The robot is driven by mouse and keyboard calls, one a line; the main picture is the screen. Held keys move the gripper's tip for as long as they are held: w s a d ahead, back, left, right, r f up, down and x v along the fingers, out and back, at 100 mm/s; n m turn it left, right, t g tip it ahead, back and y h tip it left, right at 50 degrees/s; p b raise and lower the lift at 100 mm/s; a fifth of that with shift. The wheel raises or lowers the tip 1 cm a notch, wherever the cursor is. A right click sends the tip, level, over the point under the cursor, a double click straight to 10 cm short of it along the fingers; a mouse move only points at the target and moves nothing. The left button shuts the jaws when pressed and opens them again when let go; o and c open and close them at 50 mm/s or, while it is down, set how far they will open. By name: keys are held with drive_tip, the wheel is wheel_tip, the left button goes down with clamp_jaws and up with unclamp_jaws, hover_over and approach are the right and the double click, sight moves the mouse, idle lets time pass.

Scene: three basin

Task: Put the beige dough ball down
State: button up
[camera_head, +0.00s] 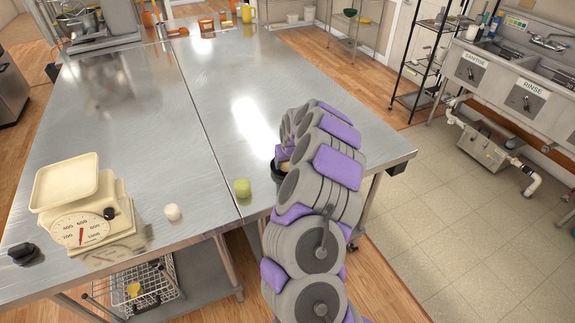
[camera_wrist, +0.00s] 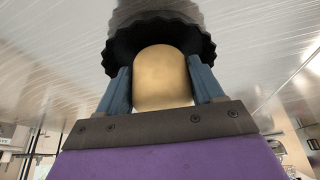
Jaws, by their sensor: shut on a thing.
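The beige dough ball (camera_wrist: 163,85) sits between the two blue fingers of my gripper (camera_wrist: 158,66) in the wrist view, and the gripper is shut on it. A dark scalloped-edged thing (camera_wrist: 205,42) is just beyond the ball; I cannot tell whether they touch. In the head view my grey and purple arm hides most of the gripper, which is near the right part of the steel table (camera_head: 115,115). A little dark and beige shows at the arm's left edge there. How high the ball is above the table is unclear.
A green ball (camera_head: 242,187) and a white ball (camera_head: 172,212) lie near the table's front edge. A cream scale (camera_head: 80,215) stands at left. Containers and a yellow item (camera_head: 246,13) are at the far end. Sinks (camera_head: 480,72) are at right. The table's middle is clear.

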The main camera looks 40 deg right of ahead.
drive_tip(key=shift+f, duration=0.5)
drive_tip(key=shift+r, duration=0.1)
drive_tip(key=shift+c, duration=1.1)
drive_tip(key=o, duration=1.2)
